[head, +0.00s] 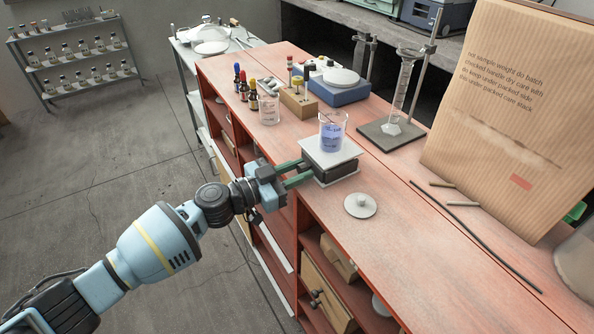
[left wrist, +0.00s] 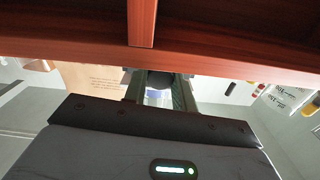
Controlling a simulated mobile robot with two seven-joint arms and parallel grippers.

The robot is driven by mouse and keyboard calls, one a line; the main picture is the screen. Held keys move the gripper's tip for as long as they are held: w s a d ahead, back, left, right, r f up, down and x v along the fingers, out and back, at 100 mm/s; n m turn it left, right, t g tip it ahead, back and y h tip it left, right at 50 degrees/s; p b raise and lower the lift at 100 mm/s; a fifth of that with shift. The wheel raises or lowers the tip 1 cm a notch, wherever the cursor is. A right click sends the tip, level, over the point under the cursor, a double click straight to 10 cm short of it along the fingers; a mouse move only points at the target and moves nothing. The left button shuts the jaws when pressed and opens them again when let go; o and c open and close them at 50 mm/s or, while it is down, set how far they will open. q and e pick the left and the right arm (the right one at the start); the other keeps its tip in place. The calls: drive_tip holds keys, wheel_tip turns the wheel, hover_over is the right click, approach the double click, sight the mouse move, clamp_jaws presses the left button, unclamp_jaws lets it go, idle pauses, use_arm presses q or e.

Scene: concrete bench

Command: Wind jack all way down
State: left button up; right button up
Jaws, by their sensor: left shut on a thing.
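The lab jack (head: 347,155) stands on the red bench top, with a pale top plate over a dark body. A glass beaker (head: 332,133) with blue-violet liquid stands upright on the top plate. My left gripper (head: 305,172) reaches in from the left with its green fingers at the jack's near left side. It is shut on the jack's knob, which is mostly hidden by the fingers. In the left wrist view, the fingers (left wrist: 160,90) close around a dark part, with a bluish patch between them. My right gripper is not in view.
A stand with a glass cylinder (head: 397,95) is at the back right.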

use_arm(q)
drive_tip(key=shift+s+d+f+n+b, duration=0.1)
drive_tip(key=shift+n+b, duration=0.4)
drive_tip(key=shift+b, duration=0.3)
drive_tip(key=shift+n+b, duration=0.5)
drive_tip(key=shift+n, duration=1.1)
drive_tip(key=o, duration=1)
drive_tip(key=shift+a, duration=0.2)
drive_tip(key=b+v, duration=0.1)
drive_tip(key=v, duration=0.6)
drive_tip(key=shift+a, duration=0.25)
drive_tip(key=shift+s, duration=0.15)
